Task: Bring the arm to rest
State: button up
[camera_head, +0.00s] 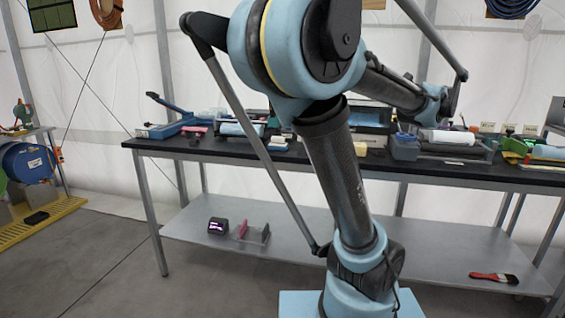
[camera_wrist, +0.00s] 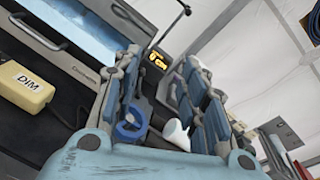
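My gripper (camera_wrist: 163,85) shows in the wrist view with its two padded fingers spread apart. Nothing is held between them. A blue ring (camera_wrist: 130,126) and a white piece (camera_wrist: 177,134) show in the gap, beyond the fingers. In the head view my arm (camera_head: 338,165) rises in front of the workbench and bends over its top toward the right. My gripper's fingers cannot be made out there.
The black-topped workbench (camera_head: 160,144) is crowded with tools, including a blue lever tool (camera_head: 172,126) and a white roll (camera_head: 447,137). Its lower shelf (camera_head: 300,240) holds a small dark box (camera_head: 218,226) and a red-handled brush (camera_head: 493,278). A yellow "DIM" block (camera_wrist: 27,87) shows in the wrist view.

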jog(key=s+a+f+n+g+y, duration=0.3)
jog(key=s+a+f+n+g, duration=0.1)
jog(key=a+f+n, duration=0.7)
jog(key=s+a+f+n+g+y, duration=0.35)
jog(key=a+f+n, duration=0.5)
jog(key=a, duration=0.45)
jog(key=s+a+f+n+g+h, duration=0.1)
jog(key=s+f+n+g+h, duration=0.3)
jog(key=s+f+n, duration=0.9)
jog(key=s+f+g, duration=0.3)
jog(key=s, duration=0.2)
jog(key=shift+s+f, duration=0.15)
jog(key=shift+s, duration=0.15)
jog(key=shift+n, duration=0.25)
jog(key=shift+w+f, duration=0.2)
jog(key=shift+w, duration=0.3)
